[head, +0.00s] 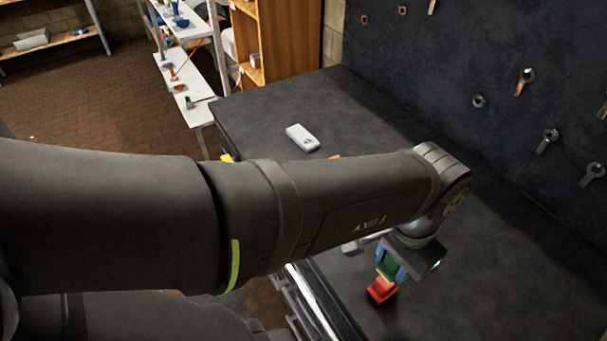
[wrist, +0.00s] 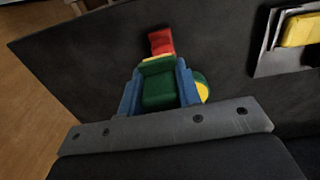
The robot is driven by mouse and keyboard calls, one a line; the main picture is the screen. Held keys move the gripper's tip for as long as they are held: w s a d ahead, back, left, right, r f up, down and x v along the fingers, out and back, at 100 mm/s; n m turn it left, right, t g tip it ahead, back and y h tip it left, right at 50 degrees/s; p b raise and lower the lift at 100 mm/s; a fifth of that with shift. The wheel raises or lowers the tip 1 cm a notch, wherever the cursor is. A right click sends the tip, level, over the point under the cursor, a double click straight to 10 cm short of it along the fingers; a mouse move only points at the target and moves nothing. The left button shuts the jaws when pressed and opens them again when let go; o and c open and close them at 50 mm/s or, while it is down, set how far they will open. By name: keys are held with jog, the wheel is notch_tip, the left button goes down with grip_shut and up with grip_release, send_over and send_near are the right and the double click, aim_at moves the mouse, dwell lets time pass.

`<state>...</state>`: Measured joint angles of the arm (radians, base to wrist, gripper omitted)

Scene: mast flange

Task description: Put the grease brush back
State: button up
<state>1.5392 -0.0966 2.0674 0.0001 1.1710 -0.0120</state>
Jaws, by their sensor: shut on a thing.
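My gripper (head: 388,266) has blue fingers and is shut on a green, yellow and red thing, which looks like the grease brush (head: 381,290). In the wrist view its green part (wrist: 158,88) sits between the two fingers of my gripper (wrist: 159,85), and its red end (wrist: 161,42) points away from the wrist. A thin yellow band shows between green and red. The gripper is over the near part of the dark bench (head: 440,300). I cannot tell whether the red end touches the bench. No place marked for the brush is clearly visible.
A grey holder with a yellow thing (wrist: 303,30) stands at the upper right of the wrist view. A yellow and green round thing (wrist: 202,86) shows beside the right finger. A white box (head: 302,137) lies on the bench. Wrenches (head: 548,140) hang on the back panel.

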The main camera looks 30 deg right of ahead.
jog(key=shift+s+a+m, duration=0.3)
jog(key=shift+s+a, duration=0.1)
jog(key=shift+s, duration=0.25)
jog(key=w+f, duration=0.2)
jog(key=w, duration=0.1)
jog(key=w+d+f, duration=0.1)
jog(key=w+f, duration=0.1)
jog(key=w, duration=0.2)
jog(key=w+f, duration=0.3)
jog(key=w, duration=0.1)
jog(key=shift+w+d+f, duration=0.1)
jog(key=shift+w+d, duration=0.05)
jog(key=shift+w, duration=0.05)
jog(key=shift+f, duration=1.95)
jog(key=shift+f, duration=0.2)
jog(key=o, duration=1)
jog(key=shift+c, duration=0.2)
